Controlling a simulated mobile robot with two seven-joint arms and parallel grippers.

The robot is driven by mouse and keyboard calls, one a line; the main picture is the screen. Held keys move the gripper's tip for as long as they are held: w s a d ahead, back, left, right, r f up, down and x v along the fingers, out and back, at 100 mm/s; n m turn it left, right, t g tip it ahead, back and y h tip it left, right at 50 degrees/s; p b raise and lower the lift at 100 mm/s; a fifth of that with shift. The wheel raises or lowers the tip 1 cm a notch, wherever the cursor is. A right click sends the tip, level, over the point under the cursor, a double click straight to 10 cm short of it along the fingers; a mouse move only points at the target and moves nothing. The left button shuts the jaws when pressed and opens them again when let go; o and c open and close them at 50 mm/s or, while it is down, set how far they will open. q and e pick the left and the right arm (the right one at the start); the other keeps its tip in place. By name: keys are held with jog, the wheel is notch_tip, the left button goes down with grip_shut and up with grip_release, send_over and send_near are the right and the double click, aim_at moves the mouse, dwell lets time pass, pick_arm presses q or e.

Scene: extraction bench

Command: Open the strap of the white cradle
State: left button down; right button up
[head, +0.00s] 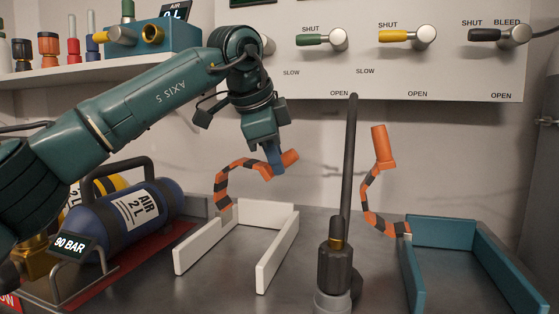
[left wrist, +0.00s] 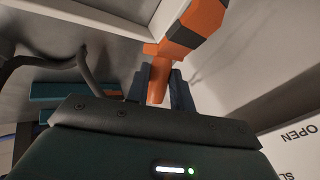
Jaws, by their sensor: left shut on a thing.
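The white cradle (head: 192,245) is a low, empty frame of white walls on the grey bench. Its orange and dark banded strap (head: 236,172) rises from the back left corner and arches up and to the right, clear of the cradle's walls. My left gripper (head: 273,160) is shut on the strap's orange end tab, above the back of the cradle. In the left wrist view, the orange tab (left wrist: 158,82) sits between the two dark fingers, and the strap runs up from it. My right gripper is in neither view.
A black hose post (head: 334,265) stands right of the white cradle. A teal cradle (head: 414,272) with its own raised strap (head: 372,195) is further right. A blue air cylinder (head: 120,225) lies at left. A valve panel (head: 400,65) is on the wall behind.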

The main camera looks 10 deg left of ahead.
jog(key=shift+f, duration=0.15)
pick_arm(q)
jog(key=c, duration=1.2)
grip_release()
jog(key=p+v, duration=0.3)
jog(key=v, duration=1)
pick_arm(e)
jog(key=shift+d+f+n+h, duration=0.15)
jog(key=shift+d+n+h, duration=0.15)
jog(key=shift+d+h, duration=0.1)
pick_arm(q)
jog(key=shift+r, duration=0.15)
